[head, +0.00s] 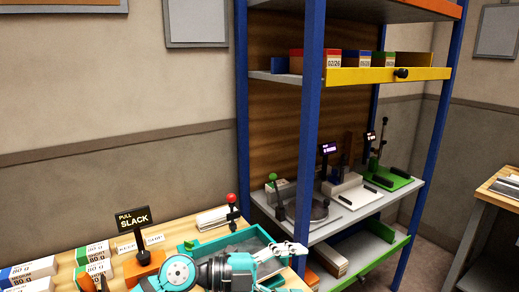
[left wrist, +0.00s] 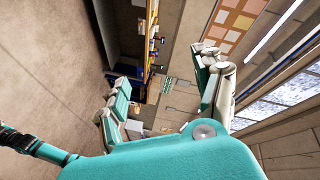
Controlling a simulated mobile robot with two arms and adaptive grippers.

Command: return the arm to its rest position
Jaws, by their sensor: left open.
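My left gripper (head: 284,252) shows at the bottom middle of the head view, over the right part of the wooden table and in front of a teal tray (head: 205,243). Its teal arm comes in low from the left. In the left wrist view the two fingers of my left gripper (left wrist: 164,80) stand wide apart with nothing between them. Beyond them I see the room turned on its side, with wall and floor. The gripper hides part of the tray. My right gripper is in neither view.
A "PULL SLACK" sign (head: 132,218) on an orange base and several paper reams (head: 95,258) stand on the table at left. A red-knobbed lever (head: 232,205) stands behind the tray. A blue-post shelf (head: 311,120) with devices rises close at right.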

